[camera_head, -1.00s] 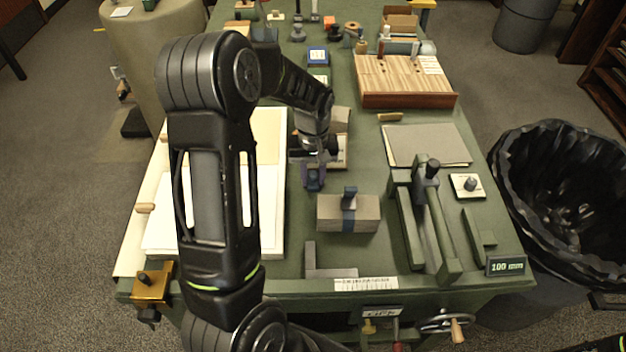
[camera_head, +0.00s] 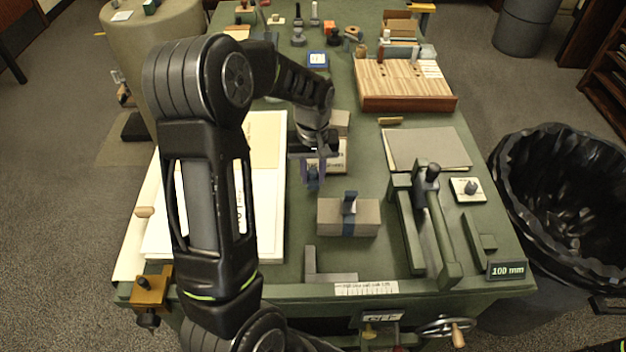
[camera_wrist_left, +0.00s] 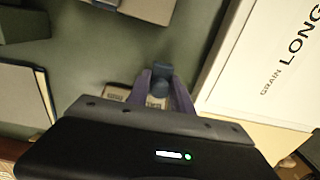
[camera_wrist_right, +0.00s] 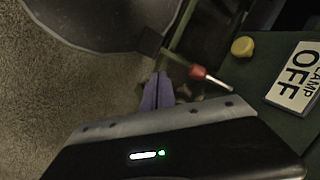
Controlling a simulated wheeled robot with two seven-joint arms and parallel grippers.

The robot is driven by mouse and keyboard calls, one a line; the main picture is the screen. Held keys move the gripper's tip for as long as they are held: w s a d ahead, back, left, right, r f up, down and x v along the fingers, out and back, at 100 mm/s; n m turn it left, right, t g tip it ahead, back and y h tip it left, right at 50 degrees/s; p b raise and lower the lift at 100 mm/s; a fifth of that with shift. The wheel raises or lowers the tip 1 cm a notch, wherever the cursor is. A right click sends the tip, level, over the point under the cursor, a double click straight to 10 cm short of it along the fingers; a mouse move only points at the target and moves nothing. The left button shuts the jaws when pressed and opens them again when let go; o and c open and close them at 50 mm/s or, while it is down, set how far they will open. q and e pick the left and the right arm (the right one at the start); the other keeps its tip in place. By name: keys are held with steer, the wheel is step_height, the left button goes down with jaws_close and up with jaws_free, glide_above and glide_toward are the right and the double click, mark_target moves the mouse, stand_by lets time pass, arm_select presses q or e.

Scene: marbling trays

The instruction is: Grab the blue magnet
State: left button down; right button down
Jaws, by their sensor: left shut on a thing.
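The blue magnet (camera_head: 313,184) is a small dark-blue piece at the left middle of the green table, just behind and left of a grey block. My left gripper (camera_head: 313,170) is shut on it. In the left wrist view the magnet's blue end (camera_wrist_left: 162,71) shows between the purple fingertips (camera_wrist_left: 160,85), with a pale part below it. I cannot tell whether it is clear of the table. My right gripper shows only in its wrist view, its purple fingers (camera_wrist_right: 157,92) together and empty.
A grey block with a blue strap (camera_head: 364,216) stands just in front of the magnet. White paper sheets (camera_head: 267,215) lie to the left. A green clamp-like fixture (camera_head: 447,240) stands to the right. A lined bin (camera_head: 530,170) stands beyond the table's right edge.

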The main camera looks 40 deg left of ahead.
mark_target(313, 170)
arm_select(q)
step_height(313, 170, up, 8)
steer(key=shift+f, duration=0.2)
stand_by(0.6)
